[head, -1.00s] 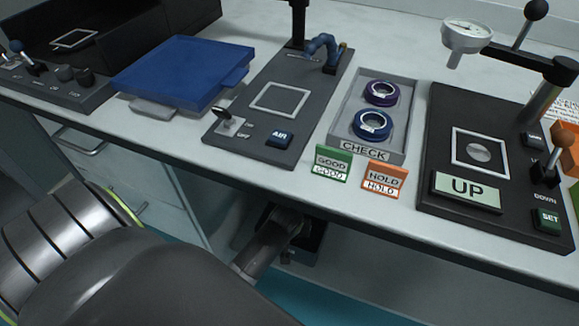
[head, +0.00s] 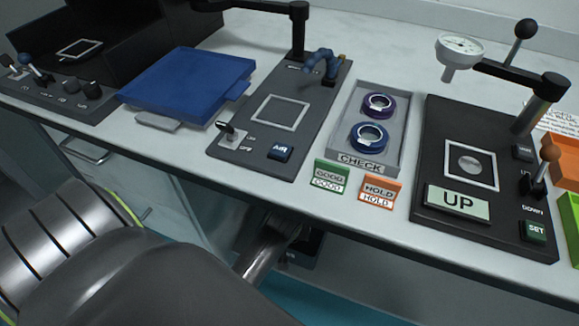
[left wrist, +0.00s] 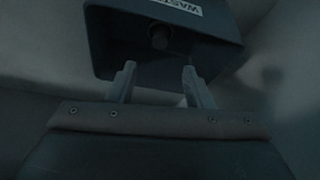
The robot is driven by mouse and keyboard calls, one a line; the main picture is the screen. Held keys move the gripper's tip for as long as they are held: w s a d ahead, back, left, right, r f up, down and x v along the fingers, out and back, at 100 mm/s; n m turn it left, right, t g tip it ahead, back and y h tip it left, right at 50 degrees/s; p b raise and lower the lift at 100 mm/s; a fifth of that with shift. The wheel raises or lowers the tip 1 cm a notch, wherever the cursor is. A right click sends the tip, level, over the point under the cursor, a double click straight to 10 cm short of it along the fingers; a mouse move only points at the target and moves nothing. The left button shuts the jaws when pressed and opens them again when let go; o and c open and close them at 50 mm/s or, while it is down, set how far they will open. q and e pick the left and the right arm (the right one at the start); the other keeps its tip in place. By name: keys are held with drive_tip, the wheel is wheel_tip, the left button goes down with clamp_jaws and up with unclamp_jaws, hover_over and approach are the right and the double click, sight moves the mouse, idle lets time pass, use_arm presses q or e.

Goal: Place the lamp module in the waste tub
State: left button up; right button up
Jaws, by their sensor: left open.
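The waste tub (left wrist: 105,45) is a dark grey bin with a white label, partly readable as "WAS", at the top of the left wrist view. My left gripper (left wrist: 157,72) is open, its two fingers pointing at the tub. A small dark round piece (left wrist: 158,38) shows just beyond and between the fingertips, against or in the tub. I cannot tell whether it is the lamp module. In the head view my left arm reaches down below the bench edge, beside a dark box-like shape (head: 308,248). The fingers are not clear there. My right gripper is not in view.
On the bench (head: 190,168) stand a blue tray (head: 190,82), a black AIR fixture (head: 245,155), a grey CHECK tray (head: 393,140) with two rings, GOOD and HOLD signs, and a black gauge stand (head: 430,150).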

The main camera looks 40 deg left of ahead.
use_arm(q)
drive_tip(key=s+d+r+m+h, duration=0.1)
drive_tip(key=s+r, duration=0.3)
drive_tip(key=s, duration=0.6)
drive_tip(key=s+d+r+m+h, duration=0.1)
drive_tip(key=s+r, duration=0.3)
drive_tip(key=s, duration=0.5)
drive_tip(key=shift+s+m+h, duration=0.4)
drive_tip(key=shift+m+h, duration=0.2)
drive_tip(key=shift+m, duration=0.2)
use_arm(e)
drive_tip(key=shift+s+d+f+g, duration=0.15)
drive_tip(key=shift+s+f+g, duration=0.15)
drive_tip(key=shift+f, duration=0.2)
use_arm(q)
drive_tip(key=shift+p, duration=0.4)
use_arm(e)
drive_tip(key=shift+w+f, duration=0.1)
